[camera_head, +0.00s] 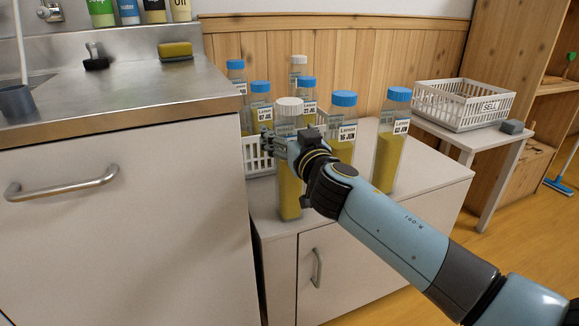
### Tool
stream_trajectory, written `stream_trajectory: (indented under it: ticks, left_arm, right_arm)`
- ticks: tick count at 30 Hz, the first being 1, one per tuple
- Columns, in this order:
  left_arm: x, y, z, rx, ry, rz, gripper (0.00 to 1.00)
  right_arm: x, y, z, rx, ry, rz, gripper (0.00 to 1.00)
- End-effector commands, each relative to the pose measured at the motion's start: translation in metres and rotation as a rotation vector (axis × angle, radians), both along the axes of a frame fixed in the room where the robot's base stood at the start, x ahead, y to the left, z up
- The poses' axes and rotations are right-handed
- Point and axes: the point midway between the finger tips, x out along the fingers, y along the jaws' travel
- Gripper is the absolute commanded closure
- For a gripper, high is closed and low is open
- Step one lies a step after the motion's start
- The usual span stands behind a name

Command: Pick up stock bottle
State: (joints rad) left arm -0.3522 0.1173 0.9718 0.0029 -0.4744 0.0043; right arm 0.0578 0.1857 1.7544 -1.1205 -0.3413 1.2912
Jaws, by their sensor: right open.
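Several tall clear bottles of yellow liquid stand on the white cabinet. The nearest, a white-capped bottle (289,197), stands upright at the cabinet's front; its label is mostly hidden by my gripper. My right gripper (279,146) is open at this bottle's upper part, its fingers overlapping it in the picture; I cannot tell if they touch. A second white-capped bottle (299,63) stands at the back. No readable label says which is the stock bottle. Blue-capped bottles stand around, two of them, labelled 16 JUN (343,101) and 02 JUN (389,160), to the right. My left gripper is not in view.
A white crate (258,160) stands behind the gripper with bottles in or behind it. A steel counter (120,95) rises at the left. A white basket marked SELL (462,105) and a grey block (512,127) are on the right side table. The cabinet's right front is clear.

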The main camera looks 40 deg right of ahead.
Motion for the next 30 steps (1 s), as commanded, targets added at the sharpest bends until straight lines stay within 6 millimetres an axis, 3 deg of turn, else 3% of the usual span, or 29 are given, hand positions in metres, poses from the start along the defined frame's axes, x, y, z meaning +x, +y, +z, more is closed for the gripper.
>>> stream_trajectory:
  ticks: [2,20,30]
  left_arm:
    - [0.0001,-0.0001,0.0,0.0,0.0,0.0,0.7]
    - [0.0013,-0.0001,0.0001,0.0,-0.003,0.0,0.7]
    - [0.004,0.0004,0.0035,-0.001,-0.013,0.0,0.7]
  right_arm:
    - [-0.0002,0.0001,-0.0001,0.0,0.0,0.0,0.19]
    - [-0.0005,0.0001,-0.0002,0.0,0.0,0.0,0.98]
    - [0.0001,0.0002,0.0085,-0.001,-0.005,0.0,1.0]
